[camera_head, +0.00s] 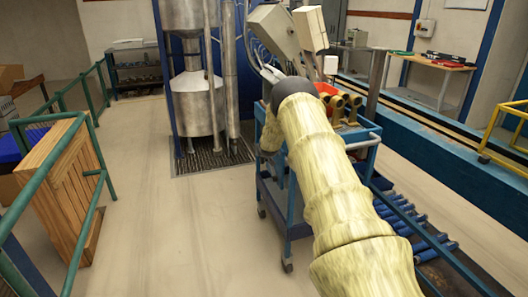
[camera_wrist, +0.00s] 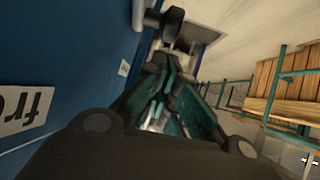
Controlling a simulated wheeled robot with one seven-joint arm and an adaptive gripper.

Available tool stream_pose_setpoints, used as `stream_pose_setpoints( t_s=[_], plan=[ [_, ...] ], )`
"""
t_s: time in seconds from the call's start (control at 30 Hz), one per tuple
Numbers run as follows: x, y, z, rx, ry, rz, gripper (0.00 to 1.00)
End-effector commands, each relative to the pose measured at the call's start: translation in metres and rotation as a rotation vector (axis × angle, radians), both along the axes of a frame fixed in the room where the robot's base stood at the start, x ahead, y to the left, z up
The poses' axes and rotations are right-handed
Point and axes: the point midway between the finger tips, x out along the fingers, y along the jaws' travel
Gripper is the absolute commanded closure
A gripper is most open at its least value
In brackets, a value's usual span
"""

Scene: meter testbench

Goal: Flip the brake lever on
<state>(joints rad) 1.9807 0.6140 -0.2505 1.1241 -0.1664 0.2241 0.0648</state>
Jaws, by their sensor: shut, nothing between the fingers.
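My gripper (camera_wrist: 177,62) shows in the wrist view, with dark and teal fingers drawn together and nothing seen between them. Just beyond the fingertips is a dark rounded part (camera_wrist: 172,22) by the edge of a blue panel (camera_wrist: 70,60). It may be the brake lever, but I cannot tell for sure, nor whether the fingers touch it. In the head view my arm reaches forward to the blue equipment, and its end hides my gripper and whatever is in front of it.
A steel tank (camera_head: 197,105) stands on a floor grate left of my arm. A blue cart (camera_head: 285,205) with orange and red parts is under my arm. Green railing (camera_head: 60,100) and a wooden crate (camera_head: 70,180) are at left. The floor between is clear.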

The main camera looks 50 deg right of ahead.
Motion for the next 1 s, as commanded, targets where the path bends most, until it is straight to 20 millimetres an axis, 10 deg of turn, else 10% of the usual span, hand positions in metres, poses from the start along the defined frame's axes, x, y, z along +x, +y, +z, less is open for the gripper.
stream_pose_setpoints(
  t_s=[1.0],
  plan=[
    [-0.021,0.03,0.11,-0.007,-0.014,0.005,1.0]
  ],
)
